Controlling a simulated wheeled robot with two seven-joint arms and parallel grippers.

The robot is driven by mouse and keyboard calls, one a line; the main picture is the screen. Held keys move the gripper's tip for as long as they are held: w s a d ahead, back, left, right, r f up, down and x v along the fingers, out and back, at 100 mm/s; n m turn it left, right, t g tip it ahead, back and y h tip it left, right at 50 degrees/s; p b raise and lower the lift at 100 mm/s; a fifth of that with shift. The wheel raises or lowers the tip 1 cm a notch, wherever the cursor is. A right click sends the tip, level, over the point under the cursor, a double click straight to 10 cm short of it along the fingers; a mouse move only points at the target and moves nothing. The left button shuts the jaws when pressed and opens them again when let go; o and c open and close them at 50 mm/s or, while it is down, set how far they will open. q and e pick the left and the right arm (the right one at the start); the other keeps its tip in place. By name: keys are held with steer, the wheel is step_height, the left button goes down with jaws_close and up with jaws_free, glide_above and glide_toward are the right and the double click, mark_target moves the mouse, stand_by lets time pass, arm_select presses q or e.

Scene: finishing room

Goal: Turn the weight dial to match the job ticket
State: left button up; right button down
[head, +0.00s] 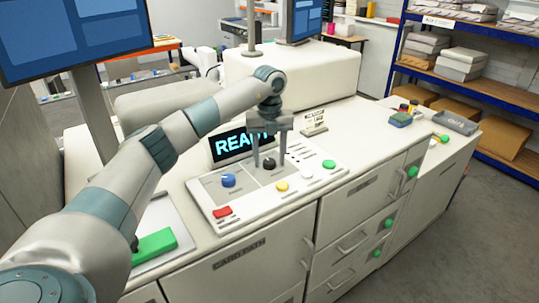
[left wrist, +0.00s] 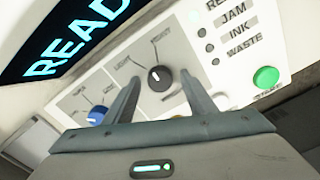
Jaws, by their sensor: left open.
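The weight dial, a black round knob (head: 269,164), sits on the light control panel (head: 243,205). In the left wrist view the dial (left wrist: 159,78) has a white pointer mark near its top, below small lettering that is hard to read. My left gripper (head: 270,157) is open and points down over the dial. In the left wrist view its fingers (left wrist: 160,88) are on either side of the knob; I cannot tell whether they touch it. The job ticket (head: 314,118) is a small card behind the panel, too small to read. My right gripper is not in view.
A blue knob (head: 228,180), a red button (head: 222,212), a yellow button (head: 281,186), a white button (head: 306,173) and a green button (head: 329,164) surround the dial. A screen (head: 231,147) reading READY stands behind. A green block (head: 155,245) lies on a tray at left.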

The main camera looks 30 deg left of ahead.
arm_select(q)
steer(key=shift+c, duration=0.4)
steer(key=c, duration=1)
steer(key=shift+o, duration=0.2)
steer(key=shift+f+m+b, duration=0.15)
steer(key=shift+m+b, duration=0.9)
steer(key=shift+m, duration=0.25)
steer(key=shift+m+b, duration=0.5)
steer(key=shift+m, duration=0.7)
steer(key=o, duration=1)
steer(key=shift+o, duration=0.2)
steer(key=shift+r, duration=0.25)
